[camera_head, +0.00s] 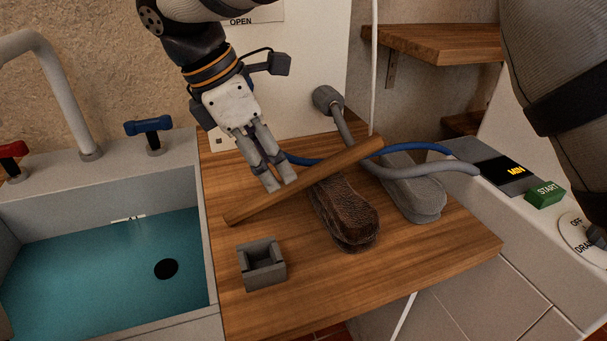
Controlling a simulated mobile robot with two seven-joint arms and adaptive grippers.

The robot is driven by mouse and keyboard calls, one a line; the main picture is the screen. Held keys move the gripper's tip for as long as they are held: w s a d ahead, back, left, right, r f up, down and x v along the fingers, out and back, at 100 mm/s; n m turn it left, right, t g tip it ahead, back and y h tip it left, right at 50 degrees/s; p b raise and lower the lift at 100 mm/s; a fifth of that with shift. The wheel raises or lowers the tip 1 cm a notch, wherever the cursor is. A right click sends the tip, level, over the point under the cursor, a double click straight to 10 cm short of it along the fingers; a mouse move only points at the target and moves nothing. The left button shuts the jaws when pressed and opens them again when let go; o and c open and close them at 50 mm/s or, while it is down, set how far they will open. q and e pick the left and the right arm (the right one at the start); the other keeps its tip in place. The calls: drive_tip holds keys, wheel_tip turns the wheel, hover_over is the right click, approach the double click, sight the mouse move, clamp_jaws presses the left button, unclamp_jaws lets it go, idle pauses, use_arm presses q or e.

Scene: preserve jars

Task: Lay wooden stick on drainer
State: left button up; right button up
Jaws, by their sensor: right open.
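The wooden stick (303,180) is a long brown bar. It runs slantwise above the wooden board (440,250) beside the sink, its left end low near the board and its right end higher. It crosses in front of part of a brown, shoe-shaped object (344,215); I cannot tell whether it touches it.
A small grey square holder (262,263) stands at the board's front left. A grey shoe-shaped object (413,188) and a blue hose (415,147) lie at the right. The sink (80,275) holds teal water. The board's front right is clear.

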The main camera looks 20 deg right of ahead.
sight(283, 183)
drive_tip(key=x, duration=0.7)
drive_tip(key=shift+f+b, duration=0.15)
drive_tip(key=shift+b, duration=0.25)
drive_tip(key=shift+a, duration=0.1)
drive_tip(key=shift+c, duration=0.5)
clamp_jaws()
